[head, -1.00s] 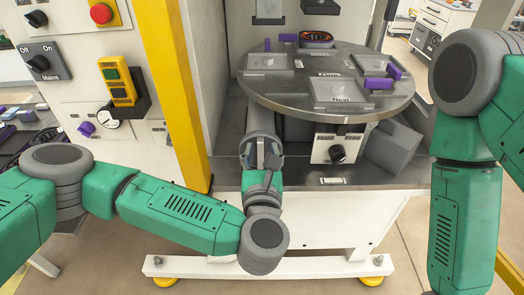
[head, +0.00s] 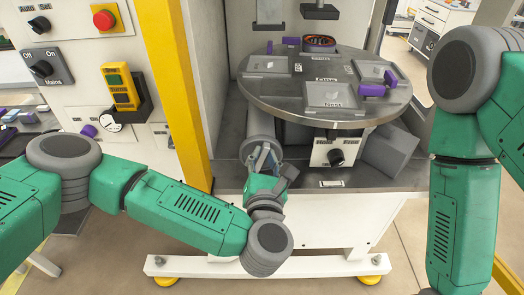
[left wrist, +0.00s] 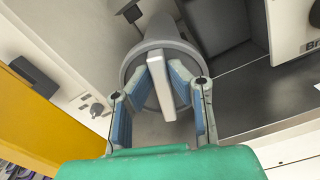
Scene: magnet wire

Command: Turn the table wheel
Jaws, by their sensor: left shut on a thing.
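The table wheel is a grey cylinder (head: 260,125) under the left side of the round metal table (head: 256,96). In the left wrist view, its round grey end (left wrist: 131,70) faces me with a pale flat bar (left wrist: 163,92) across it. My left gripper (head: 263,157) is at this end, its blue-padded fingers (left wrist: 163,68) on either side of the bar and shut on it. The bar stands nearly upright, tilted slightly, in the wrist view. My right gripper is out of view; only part of my right arm shows.
The round table carries several grey plates, purple pieces and a dark round part (head: 319,43). A white box with a black knob (head: 336,157) hangs below it. A yellow post (head: 174,90) and a control panel (head: 75,50) stand to the left.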

